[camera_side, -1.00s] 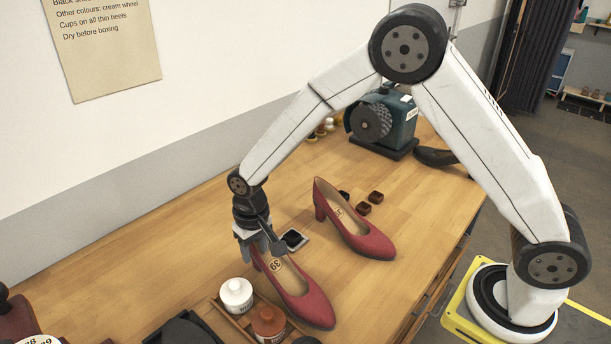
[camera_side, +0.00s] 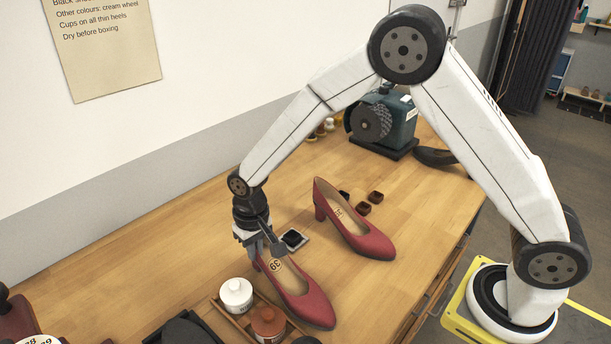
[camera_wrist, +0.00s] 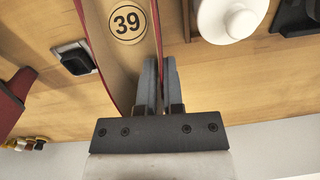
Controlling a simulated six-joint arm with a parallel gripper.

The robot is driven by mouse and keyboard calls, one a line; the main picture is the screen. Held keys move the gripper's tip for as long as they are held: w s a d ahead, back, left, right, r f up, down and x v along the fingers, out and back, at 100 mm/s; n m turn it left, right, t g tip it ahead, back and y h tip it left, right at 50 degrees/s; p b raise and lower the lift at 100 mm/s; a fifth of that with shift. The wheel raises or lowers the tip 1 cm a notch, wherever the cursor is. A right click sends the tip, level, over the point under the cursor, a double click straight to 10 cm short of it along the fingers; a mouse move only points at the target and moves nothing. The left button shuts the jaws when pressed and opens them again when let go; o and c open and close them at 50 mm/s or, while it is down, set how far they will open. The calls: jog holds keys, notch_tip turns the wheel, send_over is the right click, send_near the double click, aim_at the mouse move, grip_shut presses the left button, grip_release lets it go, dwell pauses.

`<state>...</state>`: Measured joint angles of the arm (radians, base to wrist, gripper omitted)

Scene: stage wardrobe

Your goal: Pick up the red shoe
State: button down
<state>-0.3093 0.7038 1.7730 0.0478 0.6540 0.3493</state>
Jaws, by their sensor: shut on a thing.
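The near red shoe (camera_side: 308,300), with a pale insole marked 39, rests on the wooden bench, toe toward the lower right. A second red shoe (camera_side: 368,240) stands behind it to the right, apart from my gripper. My gripper (camera_side: 266,250) points down at the heel end of the near shoe. In the wrist view my gripper (camera_wrist: 160,70) is shut on the upper edge of the marked shoe (camera_wrist: 113,72) near its heel, one finger inside and one outside. The second shoe partly shows at the left edge there (camera_wrist: 14,98). The shoe's heel is hidden in the wrist view.
A wooden tray (camera_side: 232,318) with a white-lidded jar (camera_side: 236,295) and a brown jar (camera_side: 268,324) stands close to the near shoe's left. A small black pad (camera_side: 293,239) lies behind the gripper. A green brush machine (camera_side: 398,125) stands farther back.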

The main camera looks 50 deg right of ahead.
jog(key=shift+r, duration=0.1)
jog(key=shift+r, duration=0.5)
notch_tip(320, 180, up, 2)
notch_tip(320, 180, up, 6)
send_over(276, 272)
jog(key=s+d+r, duration=0.2)
jog(key=s+r, duration=0.1)
jog(key=s, duration=0.6)
jog(key=shift+d+r, duration=0.15)
jog(key=shift+r, duration=0.2)
